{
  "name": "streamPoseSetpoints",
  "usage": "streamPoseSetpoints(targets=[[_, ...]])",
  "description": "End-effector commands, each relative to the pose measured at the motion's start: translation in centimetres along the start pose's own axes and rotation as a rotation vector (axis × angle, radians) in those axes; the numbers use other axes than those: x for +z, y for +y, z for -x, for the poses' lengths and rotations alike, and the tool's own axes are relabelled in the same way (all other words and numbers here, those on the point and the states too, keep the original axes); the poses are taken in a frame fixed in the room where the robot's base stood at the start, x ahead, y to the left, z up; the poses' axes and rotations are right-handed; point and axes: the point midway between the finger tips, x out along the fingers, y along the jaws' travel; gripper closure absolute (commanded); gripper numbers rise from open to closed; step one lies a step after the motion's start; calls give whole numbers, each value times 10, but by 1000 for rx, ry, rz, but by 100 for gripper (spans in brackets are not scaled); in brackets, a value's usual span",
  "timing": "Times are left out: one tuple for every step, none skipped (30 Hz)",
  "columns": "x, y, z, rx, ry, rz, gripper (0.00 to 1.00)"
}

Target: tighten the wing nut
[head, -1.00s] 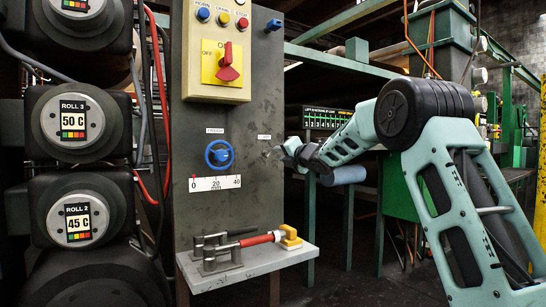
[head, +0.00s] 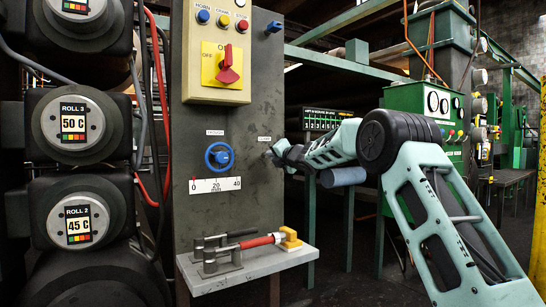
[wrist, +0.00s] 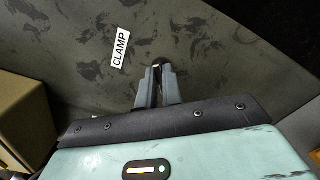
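The panel's CLAMP label (wrist: 121,47) is up and to the left of my gripper (wrist: 158,70) in the wrist view. A small dark piece at the panel, probably the wing nut (wrist: 158,60), shows at my fingertips; its shape is mostly hidden by them. My two grey fingers are close together with a narrow gap between them. I cannot tell whether they grip the piece or only stand around it. In the head view my gripper (head: 269,155) is at the right edge of the grey panel (head: 215,120), just below the small label.
A blue handwheel (head: 219,156) and a 0–40 scale (head: 215,185) are left of my gripper. Below, a shelf (head: 245,268) carries toggle clamps with a red handle (head: 258,241). A yellow switch box (head: 221,63) is above. A tan box (wrist: 22,125) is at left in the wrist view.

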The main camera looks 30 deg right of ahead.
Motion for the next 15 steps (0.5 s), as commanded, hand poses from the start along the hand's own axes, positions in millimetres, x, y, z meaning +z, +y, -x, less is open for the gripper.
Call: streamPoseSetpoints(targets=[[0,0,0,-1,0,0,100],[0,0,0,-1,0,0,100],[0,0,0,-1,0,-1,100],[0,0,0,-1,0,-2,100],[0,0,0,-1,0,-5,100],[0,0,0,-1,0,-10,100],[0,0,0,-1,0,-15,100],[0,0,0,-1,0,-21,100],[0,0,0,-1,1,-31,100],[0,0,0,-2,1,-41,100],[1,0,0,-2,1,-54,100],[1,0,0,-3,1,-73,100],[1,0,0,-3,1,-88,100],[1,0,0,-3,1,-106,100],[1,1,0,-3,1,-132,100]])
